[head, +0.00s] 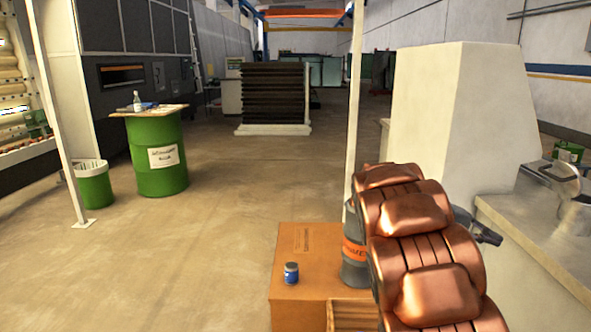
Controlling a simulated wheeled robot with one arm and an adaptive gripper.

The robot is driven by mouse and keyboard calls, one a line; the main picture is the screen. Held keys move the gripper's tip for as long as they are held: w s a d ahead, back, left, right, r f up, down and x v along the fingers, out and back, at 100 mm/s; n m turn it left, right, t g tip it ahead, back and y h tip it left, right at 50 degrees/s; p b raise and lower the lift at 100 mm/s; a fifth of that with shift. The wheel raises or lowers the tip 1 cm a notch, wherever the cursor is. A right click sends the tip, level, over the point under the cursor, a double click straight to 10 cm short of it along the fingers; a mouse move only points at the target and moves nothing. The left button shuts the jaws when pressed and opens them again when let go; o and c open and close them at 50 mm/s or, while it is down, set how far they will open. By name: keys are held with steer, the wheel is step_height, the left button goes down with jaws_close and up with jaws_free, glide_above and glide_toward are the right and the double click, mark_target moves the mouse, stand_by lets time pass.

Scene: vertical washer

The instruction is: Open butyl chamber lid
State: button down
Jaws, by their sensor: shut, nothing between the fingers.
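A grey metal fitting (560,180) with a rounded body and a flat top piece stands on the pale machine at the right edge. It may be the butyl chamber with its lid, but I cannot tell for sure; the picture edge cuts it off. My gripper (487,232) is small and dark, partly hidden behind my copper-coloured arm. It is shut and empty, to the left of the metal fitting and lower in the picture, with a visible gap between them.
A pale machine housing (455,120) rises behind my arm. An orange-brown box (300,262) with a blue jar (291,273) stands low in front. A green drum (158,155) and a green bin (94,186) stand left. The middle floor is clear.

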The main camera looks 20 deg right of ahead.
steer(key=s+a+f+n+t+y, duration=0.1)
steer(key=s+a+f+y, duration=0.5)
steer(key=a, duration=0.8)
steer(key=s+a+f+n+t+y, duration=0.15)
steer(key=s+a+f, duration=0.25)
steer(key=s+a, duration=0.75)
steer(key=s+a+f+n+t+y, duration=0.1)
steer(key=s+a+f+y, duration=0.35)
steer(key=a, duration=1.25)
step_height(320, 180, up, 15)
steer(key=t+p, duration=0.1)
steer(key=p, duration=1.2)
steer(key=shift+w+a+f+p, duration=0.15)
steer(key=shift+w+a+p, duration=0.1)
steer(key=shift+w+p, duration=0.1)
steer(key=c, duration=1.8)
jaws_free()
steer(key=o, duration=0.5)
steer(key=shift+o, duration=0.5)
steer(key=shift+w, duration=0.15)
